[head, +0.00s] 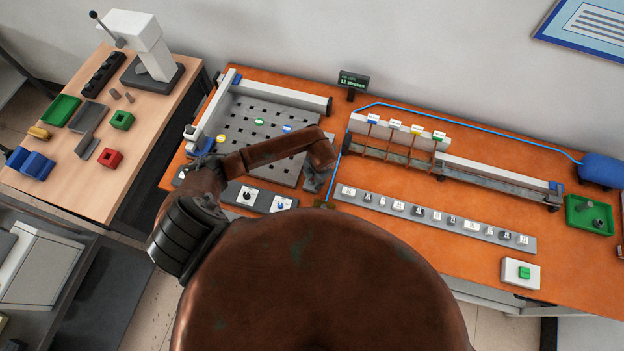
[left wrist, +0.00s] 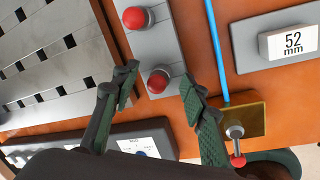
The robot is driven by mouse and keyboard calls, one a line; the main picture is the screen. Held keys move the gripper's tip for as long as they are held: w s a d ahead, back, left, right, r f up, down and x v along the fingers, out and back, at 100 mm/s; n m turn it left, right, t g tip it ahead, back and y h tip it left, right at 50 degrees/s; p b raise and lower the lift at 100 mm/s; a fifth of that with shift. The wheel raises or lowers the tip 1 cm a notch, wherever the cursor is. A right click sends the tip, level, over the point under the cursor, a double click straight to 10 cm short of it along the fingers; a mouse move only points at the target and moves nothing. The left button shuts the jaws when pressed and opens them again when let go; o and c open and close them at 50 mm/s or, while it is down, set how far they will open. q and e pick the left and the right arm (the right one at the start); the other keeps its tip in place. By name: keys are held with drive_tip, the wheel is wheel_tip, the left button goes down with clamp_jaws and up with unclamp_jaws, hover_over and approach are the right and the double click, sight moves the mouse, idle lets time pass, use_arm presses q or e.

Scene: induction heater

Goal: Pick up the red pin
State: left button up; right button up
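In the left wrist view a red round-topped pin (left wrist: 158,82) stands on a grey strip (left wrist: 158,48). A second red round top (left wrist: 135,17) is farther along the same strip. A metal pin with a red end (left wrist: 237,148) is at a brass plate (left wrist: 229,116) at lower right. I cannot tell which one the task means. My left gripper (left wrist: 160,95) is open, its fingertips apart on either side of the nearer red top; contact is not visible. In the head view my left gripper (head: 318,178) covers the red tops. My right gripper is not in view.
A perforated grey plate (head: 245,135) lies left of the gripper. A blue hose (head: 440,118) runs along the orange bench (head: 400,240). A row of labelled blocks on a grey rail (head: 430,216) and a rack with coloured tags (head: 394,127) stand to the right.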

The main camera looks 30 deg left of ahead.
use_arm(q)
clamp_jaws()
idle(0.5)
